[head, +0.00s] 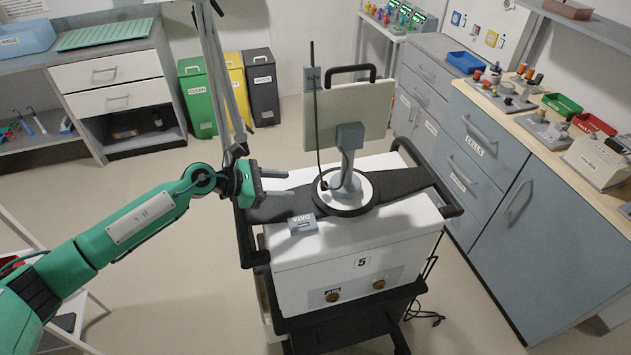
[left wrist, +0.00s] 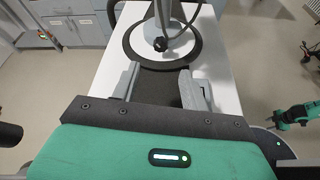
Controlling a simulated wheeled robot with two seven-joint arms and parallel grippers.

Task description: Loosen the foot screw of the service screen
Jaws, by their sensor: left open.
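The service screen (head: 349,110) stands on a grey stalk above a round foot (head: 346,190) on the white cart.
The cart (head: 350,252) has dark handles at its sides and a small labelled grey box (head: 302,224) on top. A black cable runs down the screen. A counter (head: 560,165) with parts stands at right; several bins (head: 262,88) stand behind.

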